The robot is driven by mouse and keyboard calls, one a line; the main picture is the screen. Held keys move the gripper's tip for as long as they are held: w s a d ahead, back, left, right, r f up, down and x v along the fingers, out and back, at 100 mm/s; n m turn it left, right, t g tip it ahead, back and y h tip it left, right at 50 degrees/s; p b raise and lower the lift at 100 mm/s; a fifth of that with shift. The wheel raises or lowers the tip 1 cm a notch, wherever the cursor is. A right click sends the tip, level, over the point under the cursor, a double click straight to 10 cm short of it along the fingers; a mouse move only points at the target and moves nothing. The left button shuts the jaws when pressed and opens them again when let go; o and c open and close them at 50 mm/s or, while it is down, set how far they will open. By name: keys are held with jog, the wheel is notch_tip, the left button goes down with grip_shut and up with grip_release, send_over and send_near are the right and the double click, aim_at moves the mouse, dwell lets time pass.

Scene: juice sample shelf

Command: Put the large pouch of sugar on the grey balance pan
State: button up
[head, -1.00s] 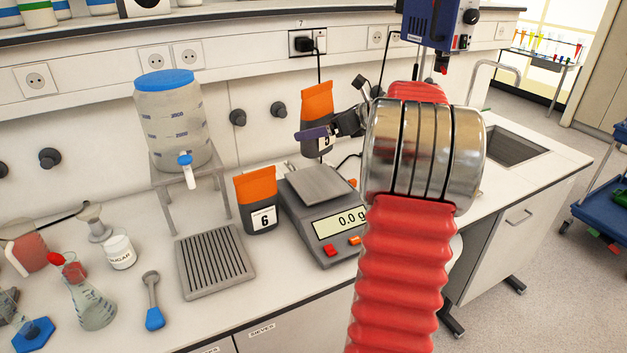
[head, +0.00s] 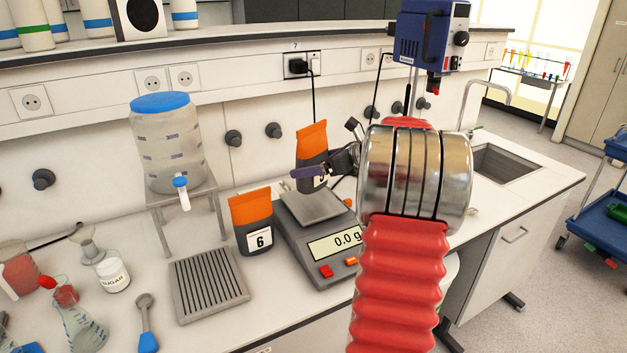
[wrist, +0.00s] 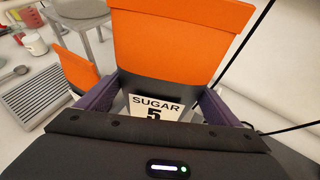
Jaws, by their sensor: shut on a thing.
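My gripper (head: 312,172) is shut on an orange-topped, dark grey pouch (head: 311,145) and holds it upright. In the wrist view this pouch (wrist: 180,40) stands between the two purple fingers, and its label reads SUGAR 5. In the head view the pouch is just over the far part of the grey balance pan (head: 316,208). Its lower edge is close to the pan, and I cannot tell whether they touch. The balance display reads 0.0 g. The gripper hides part of the pouch's label in the head view.
A similar pouch (head: 252,220) marked 6 stands left of the balance (head: 318,250). A slotted grey rack (head: 208,285), a sugar jar (head: 113,274) and a carboy (head: 165,145) on a metal stand are further left. A blue overhead stirrer (head: 425,38) is at the back right.

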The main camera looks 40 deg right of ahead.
aim_at(320, 178)
jog(key=shift+f, duration=2.4)
jog(key=o, duration=1.8)
jog(key=shift+f, duration=0.2)
jog(key=shift+c, duration=0.2)
jog(key=shift+r, duration=0.15)
jog(key=shift+s+r, duration=0.1)
jog(key=shift+s, duration=0.1)
jog(key=v, duration=1.1)
jog(key=shift+s, duration=0.3)
jog(key=shift+d+r, duration=0.1)
